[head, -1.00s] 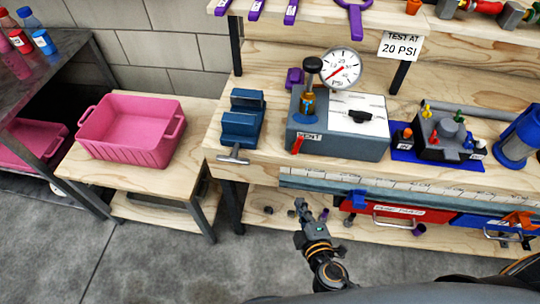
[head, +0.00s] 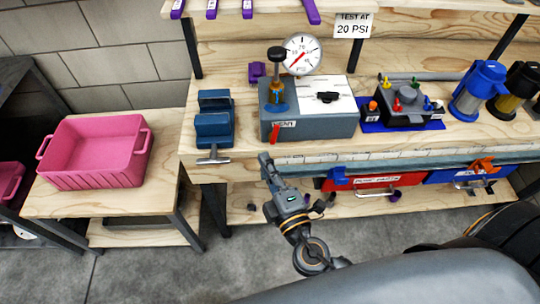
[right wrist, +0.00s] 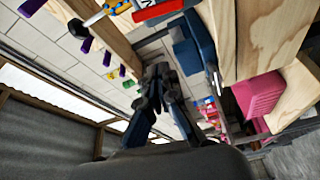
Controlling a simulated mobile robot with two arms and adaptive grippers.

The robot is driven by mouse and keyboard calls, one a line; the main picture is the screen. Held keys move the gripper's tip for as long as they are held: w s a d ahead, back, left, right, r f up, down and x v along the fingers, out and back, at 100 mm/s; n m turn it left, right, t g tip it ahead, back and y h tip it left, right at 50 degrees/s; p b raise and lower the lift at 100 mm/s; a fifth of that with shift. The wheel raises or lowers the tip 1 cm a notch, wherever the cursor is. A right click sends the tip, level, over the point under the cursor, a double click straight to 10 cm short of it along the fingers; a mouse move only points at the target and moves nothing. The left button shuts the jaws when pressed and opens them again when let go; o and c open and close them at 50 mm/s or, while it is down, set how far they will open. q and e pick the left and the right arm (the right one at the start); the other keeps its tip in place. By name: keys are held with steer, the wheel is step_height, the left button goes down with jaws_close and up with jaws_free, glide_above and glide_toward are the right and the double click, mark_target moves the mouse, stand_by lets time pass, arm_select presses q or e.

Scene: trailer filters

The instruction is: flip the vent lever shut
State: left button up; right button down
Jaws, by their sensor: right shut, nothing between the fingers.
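The red vent lever (head: 274,134) hangs at the lower left of the front of the grey test box (head: 325,126), beside its VENT label. It points down, slightly tilted. It also shows as a red bar at the top of the right wrist view (right wrist: 158,11). My right gripper (head: 265,160) is just below the lever at the bench's front edge, apart from it. In the right wrist view its fingers (right wrist: 160,72) are together and empty. My left gripper is in neither view.
A dial gauge (head: 303,54) and a black-topped pump stand on the box. A blue vise (head: 214,125) is left of it, and a manifold on a blue mat (head: 374,127) is right. A pink bin (head: 95,152) sits on the side table. Drawers (head: 372,182) hang below the bench.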

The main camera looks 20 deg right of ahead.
mark_target(274, 135)
steer(key=shift+w+d+f+p, duration=0.1)
steer(key=shift+w+d+p, duration=0.45)
steer(key=shift+w, duration=0.6)
steer(key=shift+w+d+r+p, duration=0.1)
steer(key=shift+w+d+p, duration=0.45)
steer(key=shift+w, duration=0.55)
steer(key=shift+w+d+f+p, duration=0.1)
steer(key=shift+w+d+p, duration=0.45)
steer(key=shift+w, duration=0.6)
